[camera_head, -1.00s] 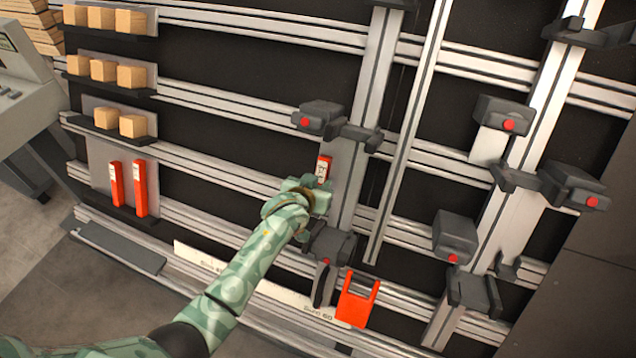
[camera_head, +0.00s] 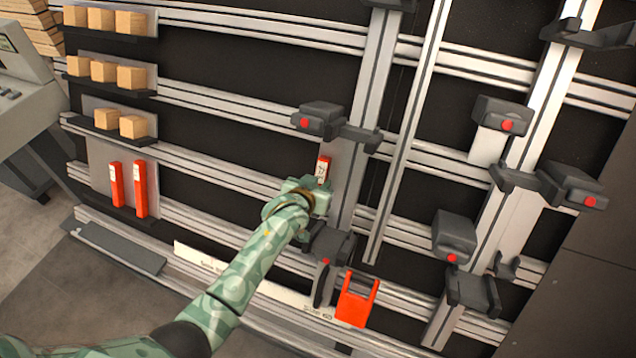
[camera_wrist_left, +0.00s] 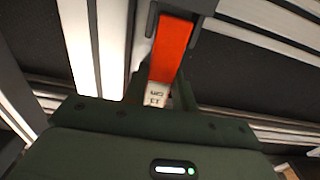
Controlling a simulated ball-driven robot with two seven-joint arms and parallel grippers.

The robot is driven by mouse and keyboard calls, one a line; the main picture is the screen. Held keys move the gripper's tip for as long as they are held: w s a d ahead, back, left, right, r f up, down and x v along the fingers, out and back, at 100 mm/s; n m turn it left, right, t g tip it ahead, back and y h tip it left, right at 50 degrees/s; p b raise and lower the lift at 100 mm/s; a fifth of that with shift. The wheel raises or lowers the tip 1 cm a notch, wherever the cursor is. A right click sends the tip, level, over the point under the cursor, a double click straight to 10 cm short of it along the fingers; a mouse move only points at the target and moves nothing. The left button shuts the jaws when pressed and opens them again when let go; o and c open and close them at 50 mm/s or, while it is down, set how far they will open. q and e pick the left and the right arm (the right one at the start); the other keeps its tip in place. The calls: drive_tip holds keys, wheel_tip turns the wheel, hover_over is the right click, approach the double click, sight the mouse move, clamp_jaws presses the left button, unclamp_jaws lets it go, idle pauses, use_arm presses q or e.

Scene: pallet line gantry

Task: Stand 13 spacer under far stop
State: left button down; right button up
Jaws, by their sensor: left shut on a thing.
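A red spacer (camera_head: 325,163) with a white label stands about upright by the middle light upright, below a dark stop with a red button (camera_head: 321,117). A gap shows between the spacer's top and that stop. My left gripper (camera_head: 319,185) is shut on the spacer and hides its lower part. In the left wrist view the red spacer (camera_wrist_left: 172,50) runs from between the fingers (camera_wrist_left: 160,95) to a dark grey bracket; I cannot tell if they touch. The label looks like 13. A lower dark stop (camera_head: 331,242) sits just below my gripper. My right gripper is not in view.
Two red spacers (camera_head: 139,188) stand in a rack at the left, under shelves of wooden blocks (camera_head: 131,77). An orange-red bracket (camera_head: 352,311) sits on the lower rail. More dark stops (camera_head: 503,113) are on the right upright. A thin upright rail (camera_head: 405,140) stands right of the spacer.

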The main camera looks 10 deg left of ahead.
use_arm(q)
drive_tip(key=shift+s+f, duration=0.25)
drive_tip(key=shift+f, duration=0.25)
drive_tip(key=c, duration=1.1)
unclamp_jaws()
drive_tip(key=shift+f, duration=0.1)
drive_tip(key=shift+o, duration=0.2)
drive_tip(key=shift+s, duration=0.1)
drive_tip(key=r+p+v, duration=0.1)
drive_tip(key=p+v, duration=0.6)
drive_tip(key=v, duration=0.9)
drive_tip(key=shift+r, duration=0.1)
